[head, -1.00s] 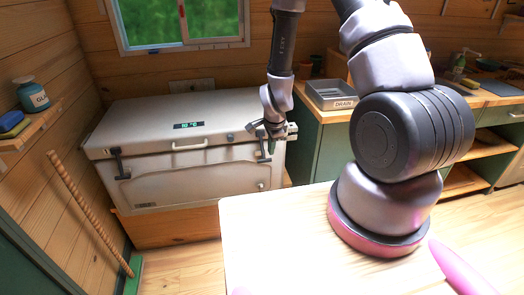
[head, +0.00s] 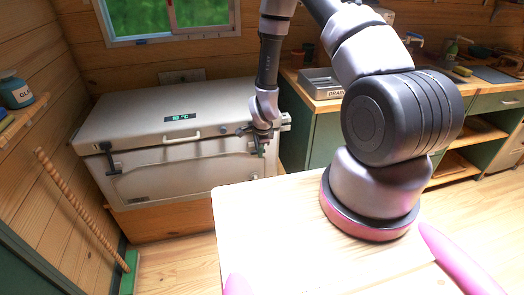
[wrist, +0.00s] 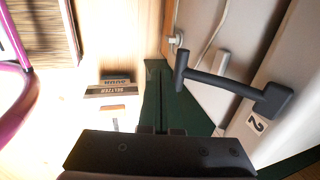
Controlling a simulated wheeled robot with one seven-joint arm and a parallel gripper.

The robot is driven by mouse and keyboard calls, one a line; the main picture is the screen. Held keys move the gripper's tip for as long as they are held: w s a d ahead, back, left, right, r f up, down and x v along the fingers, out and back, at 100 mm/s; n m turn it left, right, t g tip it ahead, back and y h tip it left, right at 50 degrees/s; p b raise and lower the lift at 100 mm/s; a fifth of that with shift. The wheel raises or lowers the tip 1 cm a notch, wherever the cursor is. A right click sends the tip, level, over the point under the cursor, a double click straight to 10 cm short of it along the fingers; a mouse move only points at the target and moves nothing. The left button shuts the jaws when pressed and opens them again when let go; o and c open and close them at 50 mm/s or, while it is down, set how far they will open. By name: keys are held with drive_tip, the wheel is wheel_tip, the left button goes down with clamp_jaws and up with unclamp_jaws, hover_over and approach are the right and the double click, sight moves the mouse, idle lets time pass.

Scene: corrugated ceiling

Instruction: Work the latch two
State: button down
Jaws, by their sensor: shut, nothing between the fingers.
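The pale chest (head: 165,112) stands against the back wall with its lid down. In the wrist view, latch two is a black lever (wrist: 228,84) with a crossbar end, beside a white plate (wrist: 256,123) marked "2" on the chest. Its lever sticks out from its black mount. My gripper (head: 261,150) is at the chest's front right corner, close to this latch, which it partly hides in the head view. In the wrist view my gripper (wrist: 161,131) is shut and empty, below and left of the lever, with no clear contact. Another black latch (head: 112,158) is at the chest's left.
A wooden table (head: 270,215) lies in front of me. A green counter (head: 325,135) with a drain tray (head: 322,84) stands right of the chest. Floor (head: 180,262) is clear before the chest.

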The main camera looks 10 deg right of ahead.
drive_tip(key=shift+w+f, duration=0.15)
drive_tip(key=shift+w, duration=0.4)
drive_tip(key=shift+f, duration=0.15)
drive_tip(key=w+f, duration=0.4)
drive_tip(key=shift+f, duration=0.3)
idle(0.3)
drive_tip(key=shift+r, duration=0.15)
idle(0.5)
drive_tip(key=shift+w+r, duration=0.1)
drive_tip(key=shift+r, duration=0.6)
